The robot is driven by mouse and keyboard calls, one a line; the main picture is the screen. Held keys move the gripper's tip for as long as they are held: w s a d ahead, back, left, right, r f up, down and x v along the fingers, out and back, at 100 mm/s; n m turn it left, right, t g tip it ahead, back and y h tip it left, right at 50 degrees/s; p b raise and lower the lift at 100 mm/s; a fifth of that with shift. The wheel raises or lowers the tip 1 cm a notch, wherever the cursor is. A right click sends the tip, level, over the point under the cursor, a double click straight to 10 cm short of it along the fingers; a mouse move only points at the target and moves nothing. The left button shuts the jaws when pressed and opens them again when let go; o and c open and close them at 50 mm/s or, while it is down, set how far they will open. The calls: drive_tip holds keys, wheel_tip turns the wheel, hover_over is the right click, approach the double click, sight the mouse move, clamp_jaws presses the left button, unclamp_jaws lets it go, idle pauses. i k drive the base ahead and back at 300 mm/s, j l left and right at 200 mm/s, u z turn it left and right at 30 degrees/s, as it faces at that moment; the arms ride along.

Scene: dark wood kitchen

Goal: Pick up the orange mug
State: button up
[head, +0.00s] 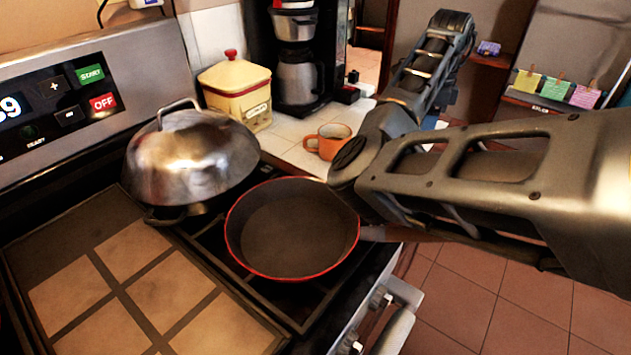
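The orange mug (326,138) stands upright on the white tiled counter (290,150), with its handle towards the left. My arm passes close in front of the mug's right side in the picture and may cover a little of it. The arm enters from the right edge, bends near the mug and rises towards the top. I cannot make out my gripper or its fingers in this view.
A red-rimmed pan (292,235) and a metal domed lid (190,155) sit on the stove in front of the counter. A yellow canister (236,90) and a black coffee maker (297,60) stand behind the mug. Tiled floor (500,290) is open at lower right.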

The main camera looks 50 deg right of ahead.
sight(331, 137)
drive_tip(key=l+u, duration=0.2)
drive_tip(key=l, duration=0.3)
drive_tip(key=l+u, duration=0.2)
drive_tip(key=l, duration=0.3)
drive_tip(key=k+l+u, duration=0.25)
drive_tip(key=l, duration=0.2)
drive_tip(key=i+l, duration=0.2)
drive_tip(key=l, duration=0.15)
